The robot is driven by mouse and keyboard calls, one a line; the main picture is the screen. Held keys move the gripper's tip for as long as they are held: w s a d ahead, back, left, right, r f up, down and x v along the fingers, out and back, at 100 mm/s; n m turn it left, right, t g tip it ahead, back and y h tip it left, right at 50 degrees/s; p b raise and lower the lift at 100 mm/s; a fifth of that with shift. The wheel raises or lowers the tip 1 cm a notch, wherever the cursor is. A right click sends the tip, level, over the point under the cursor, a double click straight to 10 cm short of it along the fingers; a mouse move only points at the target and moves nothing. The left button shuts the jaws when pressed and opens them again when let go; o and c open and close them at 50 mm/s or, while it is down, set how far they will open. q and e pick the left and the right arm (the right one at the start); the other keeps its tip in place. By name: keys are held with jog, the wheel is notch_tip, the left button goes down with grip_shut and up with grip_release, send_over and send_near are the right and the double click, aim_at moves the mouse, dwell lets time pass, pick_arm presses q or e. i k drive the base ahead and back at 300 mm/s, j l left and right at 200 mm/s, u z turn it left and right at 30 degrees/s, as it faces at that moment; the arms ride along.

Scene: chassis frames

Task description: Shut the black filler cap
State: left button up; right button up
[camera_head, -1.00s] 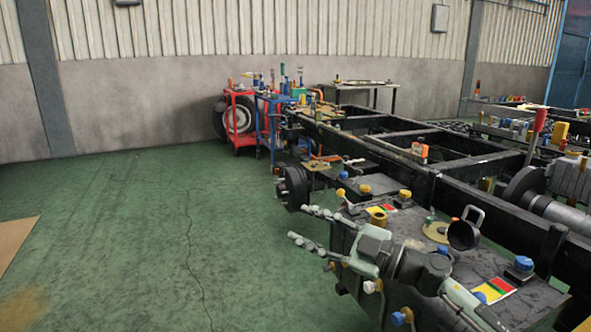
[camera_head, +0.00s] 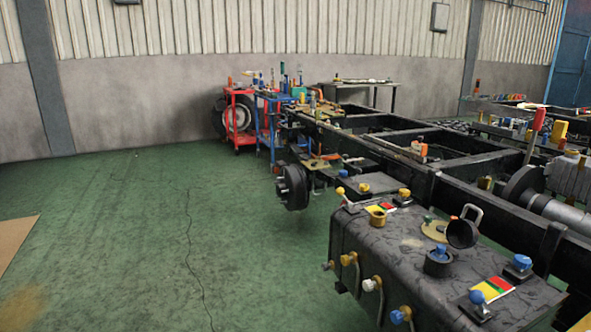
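The black filler cap (camera_head: 462,233) is on top of the dark tank (camera_head: 375,245) at the right. It looks like a round black cup, tilted up and open, with a grey loop (camera_head: 474,212) rising behind it. A beige disc (camera_head: 434,231) with a small green knob lies flat just to its left. I cannot tell from here exactly where the cap's hinge sits. Neither of my grippers shows in the head view now.
A black round fitting with a blue knob (camera_head: 438,262) stands in front of the cap. Yellow and blue knobs line the tank's edges. The black chassis frame (camera_head: 470,190) runs behind the tank. Green floor (camera_head: 120,230) at the left is clear.

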aim_at(463, 234)
jog(key=i+j, duration=0.25)
jog(key=j, duration=0.15)
jog(key=j+z, duration=0.15)
jog(key=z, duration=1.1)
jog(key=i+j, duration=0.05)
